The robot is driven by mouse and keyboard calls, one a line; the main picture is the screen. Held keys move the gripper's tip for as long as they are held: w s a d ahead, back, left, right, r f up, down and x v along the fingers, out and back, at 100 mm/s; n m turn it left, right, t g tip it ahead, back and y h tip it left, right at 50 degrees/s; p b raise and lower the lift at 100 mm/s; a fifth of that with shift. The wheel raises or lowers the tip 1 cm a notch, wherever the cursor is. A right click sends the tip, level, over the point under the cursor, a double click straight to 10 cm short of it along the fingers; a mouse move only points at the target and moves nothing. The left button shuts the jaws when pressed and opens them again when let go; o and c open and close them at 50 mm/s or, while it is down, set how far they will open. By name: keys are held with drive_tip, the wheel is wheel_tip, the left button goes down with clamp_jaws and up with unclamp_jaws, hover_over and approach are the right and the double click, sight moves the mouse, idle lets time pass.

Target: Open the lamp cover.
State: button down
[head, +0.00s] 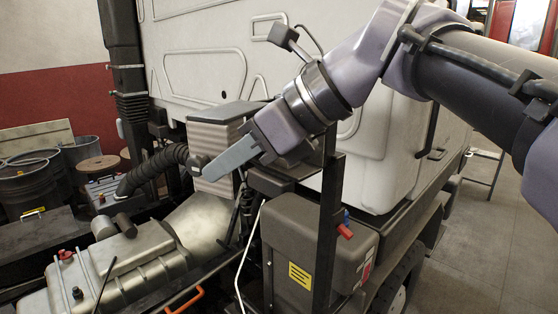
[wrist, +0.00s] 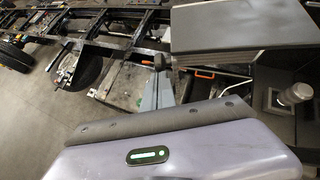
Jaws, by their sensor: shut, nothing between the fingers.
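My gripper (head: 212,168) is shut and empty, its grey fingers pointing left in front of a grey ribbed box (head: 208,138). In the wrist view its fingers (wrist: 158,84) point away from me, beside a dark flat-topped box (wrist: 245,28). A small dark rounded piece (head: 196,162) is right at the fingertips, and it also shows in the wrist view (wrist: 159,62). I cannot tell whether it touches them, or whether it is the lamp cover. No lamp is clearly recognisable, and my gripper and arm hide part of the box.
A dark corrugated hose (head: 150,170) lies left of the fingers. Below are a metal tank (head: 120,265) and an orange handle (head: 186,299). A grey box with a yellow label (head: 300,272) and an upright dark post (head: 328,230) stand below my wrist. The white cab (head: 200,75) is behind.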

drive_tip(key=w+a+m+t+p, duration=0.1)
drive_tip(key=w+a+p, duration=0.1)
drive_tip(key=a, duration=0.8)
drive_tip(key=shift+w+a+h, duration=0.1)
drive_tip(key=shift+w+h, duration=0.1)
drive_tip(key=shift+h, duration=0.1)
